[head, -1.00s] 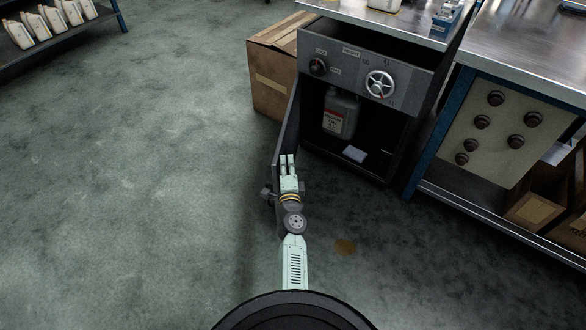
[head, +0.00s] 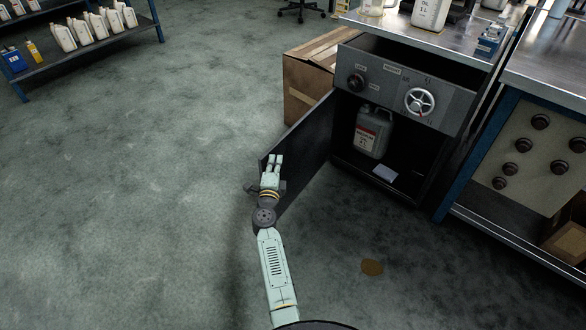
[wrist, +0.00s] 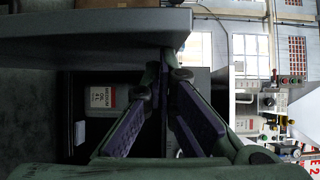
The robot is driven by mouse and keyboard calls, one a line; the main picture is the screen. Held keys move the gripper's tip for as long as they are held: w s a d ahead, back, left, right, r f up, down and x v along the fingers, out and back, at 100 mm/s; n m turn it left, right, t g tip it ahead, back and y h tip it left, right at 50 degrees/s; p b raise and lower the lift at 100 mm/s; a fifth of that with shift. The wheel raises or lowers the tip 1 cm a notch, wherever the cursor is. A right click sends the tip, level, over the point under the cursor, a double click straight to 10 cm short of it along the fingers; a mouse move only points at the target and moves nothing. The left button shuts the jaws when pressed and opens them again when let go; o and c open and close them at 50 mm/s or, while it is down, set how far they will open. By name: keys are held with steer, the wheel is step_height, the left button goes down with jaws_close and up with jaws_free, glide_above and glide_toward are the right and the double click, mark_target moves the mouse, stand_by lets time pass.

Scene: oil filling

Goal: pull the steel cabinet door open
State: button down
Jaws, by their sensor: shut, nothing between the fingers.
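The steel cabinet (head: 440,78) stands at the right of the head view with its dark door (head: 312,150) swung wide open to the left. My gripper (head: 274,160) is beside the inner face of the door, near its free edge. In the wrist view my gripper's fingers (wrist: 168,72) are shut and empty, close to the door (wrist: 110,28), which fills the upper left. I cannot tell whether they touch it. A grey canister (head: 373,135) with a red and white label and a small pale item (head: 385,173) are inside the cabinet.
A cardboard box (head: 312,85) stands left of the cabinet, behind the door. A workbench (head: 535,95) with a knob panel is at the right. A shelf with white bottles (head: 90,30) is at the far left. The floor left of the door is clear.

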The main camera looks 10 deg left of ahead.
steer(key=w+a+b, duration=0.1)
steer(key=w+a, duration=0.1)
steer(key=a, duration=0.4)
steer(key=w+a+b, duration=0.2)
steer(key=w+a, duration=0.1)
steer(key=a, duration=0.3)
steer(key=shift+w+a+b, duration=0.25)
steer(key=shift+a+b, duration=0.05)
steer(key=shift+a, duration=0.05)
